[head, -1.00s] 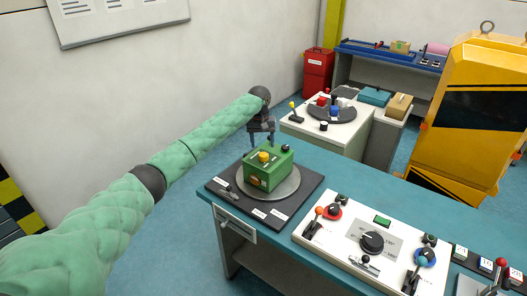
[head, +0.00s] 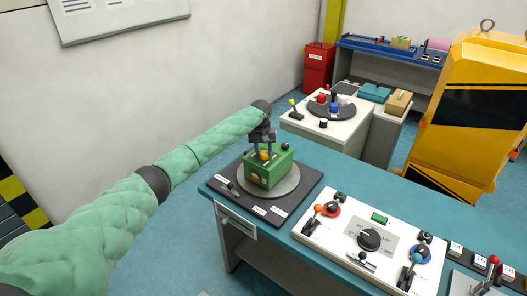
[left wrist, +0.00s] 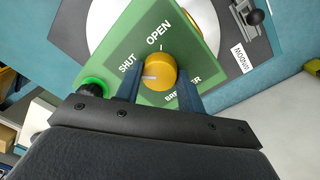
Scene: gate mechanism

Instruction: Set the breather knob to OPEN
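The yellow breather knob (left wrist: 160,72) sits on top of a green box (head: 259,175). It shows in the head view (head: 264,155) too. In the left wrist view its white pointer mark faces left, below the word SHUT and away from OPEN. My left gripper (head: 263,149) is above the box with its fingers pointing down. In the left wrist view my left gripper (left wrist: 159,88) has one finger on each side of the knob, with narrow gaps visible, so it looks open. Whether it touches the knob cannot be told. My right gripper is not in view.
The box stands on a round grey plate (head: 284,187) on a dark base with a small lever. A white control panel (head: 335,232) lies to the right on the teal bench.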

